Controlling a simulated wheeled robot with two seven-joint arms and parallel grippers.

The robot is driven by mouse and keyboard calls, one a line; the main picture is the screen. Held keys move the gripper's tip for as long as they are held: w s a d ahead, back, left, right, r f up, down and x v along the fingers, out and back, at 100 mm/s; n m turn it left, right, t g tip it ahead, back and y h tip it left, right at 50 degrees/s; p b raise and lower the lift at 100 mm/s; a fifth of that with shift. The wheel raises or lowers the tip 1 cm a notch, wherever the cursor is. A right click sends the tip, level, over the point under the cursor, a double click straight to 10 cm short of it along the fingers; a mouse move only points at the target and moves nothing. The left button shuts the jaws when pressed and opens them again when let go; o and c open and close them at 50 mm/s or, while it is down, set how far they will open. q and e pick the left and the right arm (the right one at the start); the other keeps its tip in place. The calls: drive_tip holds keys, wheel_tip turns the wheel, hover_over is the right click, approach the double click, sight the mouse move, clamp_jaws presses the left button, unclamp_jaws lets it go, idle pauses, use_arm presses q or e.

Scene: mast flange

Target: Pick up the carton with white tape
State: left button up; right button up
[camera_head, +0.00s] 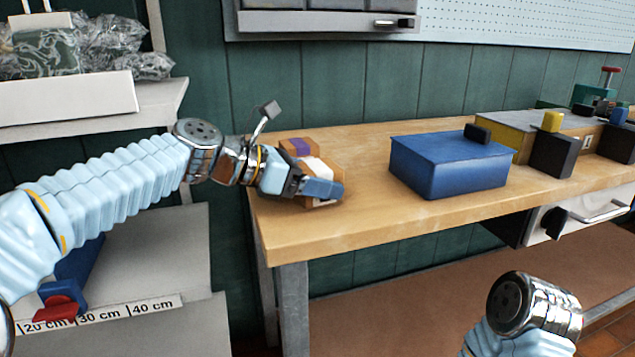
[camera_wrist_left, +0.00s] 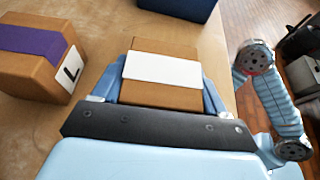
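The carton with white tape (camera_wrist_left: 163,72) is a brown box with a broad white band across its top. It sits at the left end of the wooden table, partly hidden by my gripper in the head view (camera_head: 318,168). My left gripper (camera_wrist_left: 164,62) straddles it, with one blue finger along each side and no clear gap. I cannot tell whether the fingers press on it. In the head view my left gripper (camera_head: 322,188) covers its front. My right gripper is out of view; only its arm's wrist shows at lower right.
A brown carton with purple tape (camera_wrist_left: 42,55) and an "L" label stands just left in the wrist view, also behind in the head view (camera_head: 297,147). A blue box (camera_head: 450,168) stands to the right. Table between them is clear. A shelf (camera_head: 90,105) is at left.

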use_arm(q)
drive_tip(key=c, duration=0.7)
drive_tip(key=shift+r, duration=0.1)
